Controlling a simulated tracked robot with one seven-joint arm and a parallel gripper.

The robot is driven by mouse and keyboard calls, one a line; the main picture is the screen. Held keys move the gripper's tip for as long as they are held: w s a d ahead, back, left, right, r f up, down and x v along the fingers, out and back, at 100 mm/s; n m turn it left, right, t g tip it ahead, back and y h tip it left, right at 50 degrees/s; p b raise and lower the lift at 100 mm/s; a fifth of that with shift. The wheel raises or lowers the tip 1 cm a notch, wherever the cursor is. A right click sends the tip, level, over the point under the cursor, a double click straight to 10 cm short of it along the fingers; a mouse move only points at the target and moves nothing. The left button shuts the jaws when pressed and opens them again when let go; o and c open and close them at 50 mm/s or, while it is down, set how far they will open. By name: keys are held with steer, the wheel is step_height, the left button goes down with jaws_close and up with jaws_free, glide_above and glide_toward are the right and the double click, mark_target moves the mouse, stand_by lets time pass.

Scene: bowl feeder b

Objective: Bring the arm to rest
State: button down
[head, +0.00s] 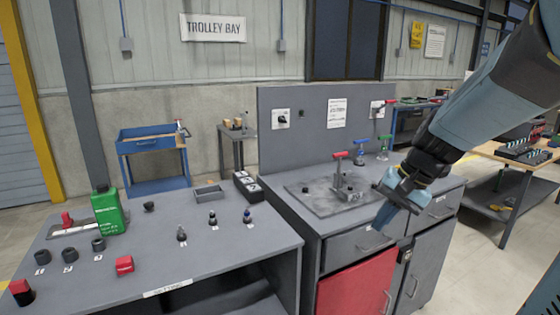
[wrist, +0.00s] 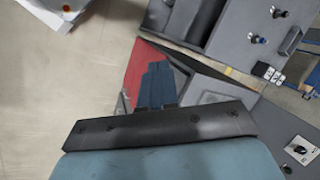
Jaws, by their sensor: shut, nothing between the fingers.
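My arm (head: 490,100) reaches in from the upper right in the head view. My gripper (head: 384,216) is shut and empty, pointing down in front of the grey cabinet (head: 340,245), near its drawer fronts. In the wrist view my gripper (wrist: 158,70) shows as two blue fingers side by side, with nothing between them. Behind them lie a red cabinet door (wrist: 138,72) and the floor. The same red door (head: 352,290) is at the cabinet's lower front in the head view.
The cabinet top carries a plate with a red-handled clamp (head: 340,160). A blue trolley (head: 152,150) stands behind. Floor (head: 460,270) is open right of the cabinet.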

steer(key=s+d+r+n+t+h, duration=0.1)
steer(key=s+r+n+t+h, duration=0.3)
steer(key=s+r, duration=0.3)
steer(key=shift+s+d+n, duration=0.25)
steer(key=shift+s+n, duration=0.55)
steer(key=shift+s, duration=0.9)
steer(key=shift+r, duration=0.1)
